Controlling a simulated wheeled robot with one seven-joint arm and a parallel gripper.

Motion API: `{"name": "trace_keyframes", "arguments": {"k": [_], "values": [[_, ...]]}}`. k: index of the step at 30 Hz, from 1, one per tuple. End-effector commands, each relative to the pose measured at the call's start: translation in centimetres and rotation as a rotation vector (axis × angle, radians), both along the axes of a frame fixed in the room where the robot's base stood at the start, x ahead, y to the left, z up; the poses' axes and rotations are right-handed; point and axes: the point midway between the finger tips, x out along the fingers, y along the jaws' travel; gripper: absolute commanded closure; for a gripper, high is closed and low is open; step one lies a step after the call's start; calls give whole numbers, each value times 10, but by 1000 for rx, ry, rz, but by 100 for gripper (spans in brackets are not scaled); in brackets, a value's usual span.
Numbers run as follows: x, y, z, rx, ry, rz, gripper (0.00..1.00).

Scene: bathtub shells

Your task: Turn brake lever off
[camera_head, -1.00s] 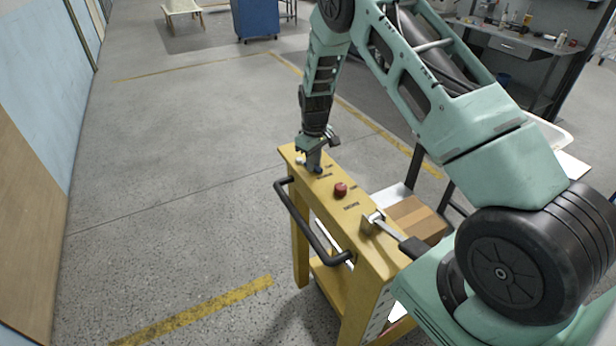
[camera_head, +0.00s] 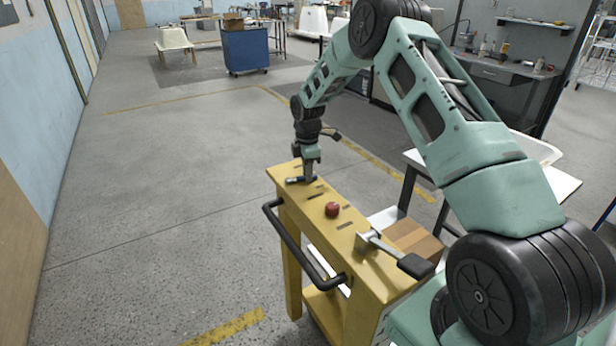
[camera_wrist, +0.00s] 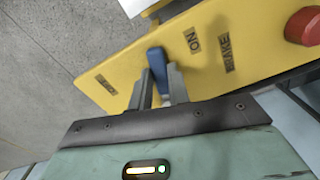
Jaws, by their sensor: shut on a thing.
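A blue lever (camera_wrist: 157,62) stands on the yellow panel (camera_wrist: 220,75) between labels in the wrist view. One label beside it reads ON, another BRAKE; the label on its other side is hard to read. My gripper (camera_wrist: 160,85) has its two grey fingers closed around the blue lever. In the head view, my gripper (camera_head: 308,177) points down at the far end of the yellow cart (camera_head: 375,280). The lever there (camera_head: 293,180) is small and partly hidden by my fingers.
A red button (camera_head: 332,209) sits mid-panel. A metal lever with a black handle (camera_head: 415,265) is at the near end. A black handlebar (camera_head: 300,245) runs along the cart's left side. A cardboard box (camera_head: 412,237) is to the right. Open floor lies left.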

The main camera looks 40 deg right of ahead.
Motion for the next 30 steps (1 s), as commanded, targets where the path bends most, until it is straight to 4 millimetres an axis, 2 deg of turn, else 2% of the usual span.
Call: {"name": "trace_keyframes", "arguments": {"k": [12,30], "values": [[14,-3,1,0,-3,232,100],[18,-3,1,-1,-4,285,100]]}}
